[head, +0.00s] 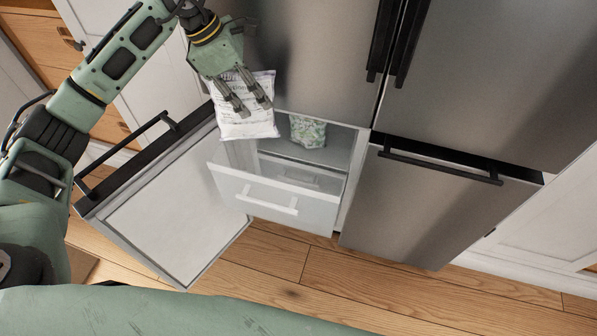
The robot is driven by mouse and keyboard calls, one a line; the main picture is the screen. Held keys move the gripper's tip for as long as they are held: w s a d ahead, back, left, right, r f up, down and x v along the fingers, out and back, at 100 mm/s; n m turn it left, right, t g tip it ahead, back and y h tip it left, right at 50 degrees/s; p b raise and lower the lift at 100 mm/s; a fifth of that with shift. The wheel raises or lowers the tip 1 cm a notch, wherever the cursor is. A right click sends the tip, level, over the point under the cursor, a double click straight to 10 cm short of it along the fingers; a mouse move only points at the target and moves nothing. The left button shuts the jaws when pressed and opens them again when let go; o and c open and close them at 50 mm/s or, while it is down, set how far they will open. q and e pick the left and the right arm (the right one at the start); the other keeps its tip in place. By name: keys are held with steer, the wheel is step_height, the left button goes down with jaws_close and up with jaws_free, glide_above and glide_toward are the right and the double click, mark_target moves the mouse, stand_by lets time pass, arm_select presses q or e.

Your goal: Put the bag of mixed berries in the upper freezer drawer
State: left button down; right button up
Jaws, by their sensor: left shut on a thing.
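My left gripper (244,104) is shut on a pale, printed bag (252,122). Its print is too small to read, so I cannot confirm that it is the mixed berries. The bag hangs over the left rear part of a pulled-out, pale freezer drawer (228,182), above its rim as far as I can tell. The drawer has a white bar handle on its front. A green and white bag (307,131) is at the back of the freezer opening. My right gripper is not in view.
The freezer door (169,222) stands open to the left of the drawer, with a dark bar handle (120,158). Steel fridge doors (306,55) are shut above. A steel door or drawer front (432,205) is shut at right. Wood floor (330,282) lies bare in front.

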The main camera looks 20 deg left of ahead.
mark_target(258, 136)
arm_select(q)
step_height(258, 136, down, 8)
steer(key=b, duration=0.6)
steer(key=shift+r, duration=0.2)
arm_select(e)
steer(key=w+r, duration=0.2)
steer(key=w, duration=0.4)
arm_select(q)
step_height(258, 136, down, 6)
steer(key=b, duration=0.5)
steer(key=shift+r+b, duration=0.25)
steer(key=shift+b, duration=0.05)
steer(key=shift+f, duration=0.25)
step_height(258, 136, down, 14)
steer(key=b, duration=0.2)
steer(key=w+d+f+b, duration=0.1)
steer(key=w+d, duration=0.2)
steer(key=d, duration=0.4)
steer(key=shift+d+f+b, duration=0.25)
steer(key=shift+f+b, duration=0.1)
steer(key=shift+f, duration=0.05)
steer(key=c, duration=1.2)
jaws_free()
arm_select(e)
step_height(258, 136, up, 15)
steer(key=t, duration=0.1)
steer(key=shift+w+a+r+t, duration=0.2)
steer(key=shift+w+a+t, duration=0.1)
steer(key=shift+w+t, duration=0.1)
